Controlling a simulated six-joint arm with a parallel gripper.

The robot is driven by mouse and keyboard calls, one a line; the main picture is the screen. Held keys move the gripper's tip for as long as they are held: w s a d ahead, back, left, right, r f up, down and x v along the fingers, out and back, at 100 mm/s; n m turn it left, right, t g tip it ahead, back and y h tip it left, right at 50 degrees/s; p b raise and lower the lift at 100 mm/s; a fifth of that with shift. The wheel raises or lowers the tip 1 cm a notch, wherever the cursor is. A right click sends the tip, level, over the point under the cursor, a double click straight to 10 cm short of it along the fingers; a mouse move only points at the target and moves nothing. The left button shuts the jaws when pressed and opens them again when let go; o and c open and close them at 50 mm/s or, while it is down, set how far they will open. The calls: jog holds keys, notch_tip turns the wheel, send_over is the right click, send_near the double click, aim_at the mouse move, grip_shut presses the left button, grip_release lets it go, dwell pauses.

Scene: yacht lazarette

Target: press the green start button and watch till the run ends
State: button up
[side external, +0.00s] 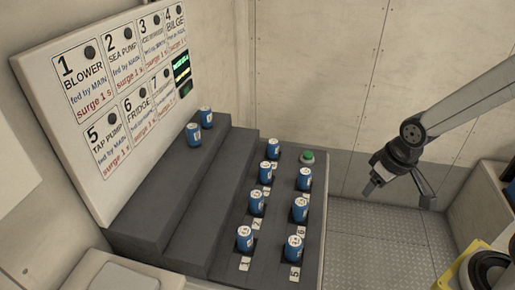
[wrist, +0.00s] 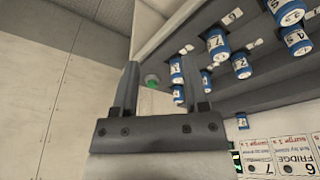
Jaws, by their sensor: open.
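The green start button (side external: 308,155) sits on a pale round base at the far right end of the lowest step in the side view. In the wrist view the green button (wrist: 152,83) shows between my two fingers, beyond them. My gripper (side external: 398,192) is open and empty, to the right of the button and apart from it, over the floor side. In the wrist view my gripper (wrist: 158,85) has its fingers spread wide. The white panel (side external: 105,100) carries numbered cards such as blower, sea pump and fridge, and a small dark display (side external: 182,73) with green text too small to read.
Several blue cylinders with white tops (side external: 300,209) stand in numbered spots on the lowest step. Two more blue cylinders (side external: 206,117) stand on the upper step. A yellow-edged object (side external: 460,270) is at the lower right. The metal floor (side external: 380,240) between is clear.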

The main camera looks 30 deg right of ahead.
grip_shut()
dwell(1.4)
